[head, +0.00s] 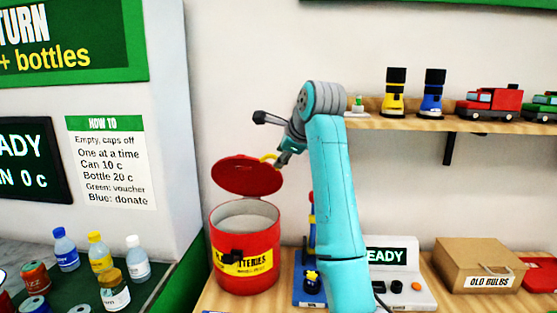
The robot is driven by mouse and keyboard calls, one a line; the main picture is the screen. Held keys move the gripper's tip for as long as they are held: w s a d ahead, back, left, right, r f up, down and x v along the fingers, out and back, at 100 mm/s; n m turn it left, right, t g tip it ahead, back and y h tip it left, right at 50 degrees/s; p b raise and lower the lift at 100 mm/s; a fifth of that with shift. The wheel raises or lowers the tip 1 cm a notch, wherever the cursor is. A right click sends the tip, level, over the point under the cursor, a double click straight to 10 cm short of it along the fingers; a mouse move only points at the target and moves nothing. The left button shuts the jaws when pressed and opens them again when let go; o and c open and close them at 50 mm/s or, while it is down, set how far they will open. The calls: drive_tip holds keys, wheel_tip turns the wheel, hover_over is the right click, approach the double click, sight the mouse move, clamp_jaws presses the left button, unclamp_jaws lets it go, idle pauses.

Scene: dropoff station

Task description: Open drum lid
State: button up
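A red drum (227,272) with a yellow batteries label stands on the wooden counter. Its red lid (243,177) is tilted up above the rim, so the pale inside of the drum shows. A yellow handle shows at the lid's upper right edge. My gripper (281,160) is at that edge, beside the yellow handle. The fingers are small and partly hidden, so I cannot tell whether they are closed on the handle. My teal arm rises to the right of the drum.
A cardboard box labelled old bulbs (485,257) and a grey device with a ready sign (386,256) stand to the right. A wooden shelf (400,122) with toys hangs above. Bottles and cans (66,250) stand at left, next to a green-edged white machine (185,225).

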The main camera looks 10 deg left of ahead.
drive_tip(key=v, duration=0.8)
drive_tip(key=shift+s, duration=0.2)
drive_tip(key=shift+d+r, duration=0.1)
drive_tip(key=shift+r, duration=0.05)
